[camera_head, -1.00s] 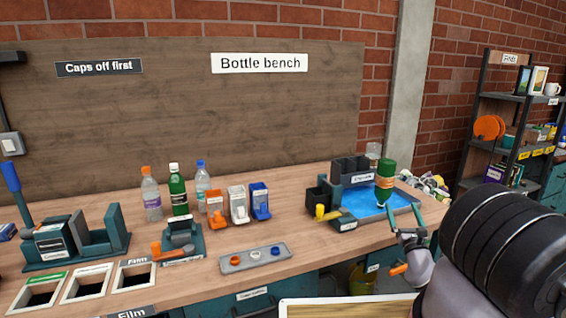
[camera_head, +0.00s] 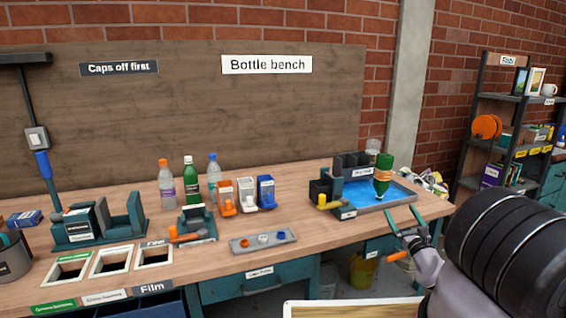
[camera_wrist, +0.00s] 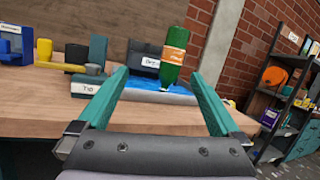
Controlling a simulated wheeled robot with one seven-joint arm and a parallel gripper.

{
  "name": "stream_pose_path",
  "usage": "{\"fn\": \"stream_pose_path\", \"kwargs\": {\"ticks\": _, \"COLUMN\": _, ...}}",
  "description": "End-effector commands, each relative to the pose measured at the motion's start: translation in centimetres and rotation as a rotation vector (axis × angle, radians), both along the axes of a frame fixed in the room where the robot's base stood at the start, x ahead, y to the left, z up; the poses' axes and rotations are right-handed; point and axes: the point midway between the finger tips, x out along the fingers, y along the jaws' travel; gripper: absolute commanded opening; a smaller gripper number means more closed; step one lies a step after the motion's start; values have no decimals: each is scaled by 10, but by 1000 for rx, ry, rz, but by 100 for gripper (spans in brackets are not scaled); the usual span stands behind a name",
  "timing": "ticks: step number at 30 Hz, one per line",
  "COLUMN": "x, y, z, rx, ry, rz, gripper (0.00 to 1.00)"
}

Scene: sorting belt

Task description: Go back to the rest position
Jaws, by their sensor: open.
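My gripper (camera_head: 402,219) is open and empty at the front right edge of the bench. Its two teal fingers stand apart, and nothing is between them. In the wrist view my gripper (camera_wrist: 165,85) points over the bench edge toward a blue-floored tray. A green bottle (camera_head: 383,175) with an orange label is upside down over the tray (camera_head: 400,195), beyond the fingertips and apart from them. It also shows in the wrist view (camera_wrist: 174,58), seen between the fingers.
The wooden bench (camera_head: 290,215) carries three upright bottles, several cap dispensers, a small tray with three caps (camera_head: 263,241) and clamp fixtures. Framed openings (camera_head: 110,262) lie at the front left. A shelf (camera_head: 505,140) stands right. A yellow bucket (camera_head: 362,270) is below the bench.

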Motion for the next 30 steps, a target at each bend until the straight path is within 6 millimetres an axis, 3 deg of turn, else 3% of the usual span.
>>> {"fn": "stream_pose_path", "kwargs": {"ticks": 11, "x": 11, "y": 22, "z": -19, "rx": -354, "ry": 205, "rz": 171, "gripper": 100}}
{"fn": "stream_pose_path", "kwargs": {"ticks": 19, "x": 12, "y": 26, "z": -27, "rx": -870, "ry": 420, "rz": 377, "gripper": 100}}
{"fn": "stream_pose_path", "kwargs": {"ticks": 26, "x": 7, "y": 10, "z": -1, "rx": -1311, "ry": 560, "rz": 520, "gripper": 100}}
{"fn": "stream_pose_path", "kwargs": {"ticks": 30, "x": 3, "y": 0, "z": 33, "rx": -1556, "ry": 624, "rz": 585, "gripper": 100}}
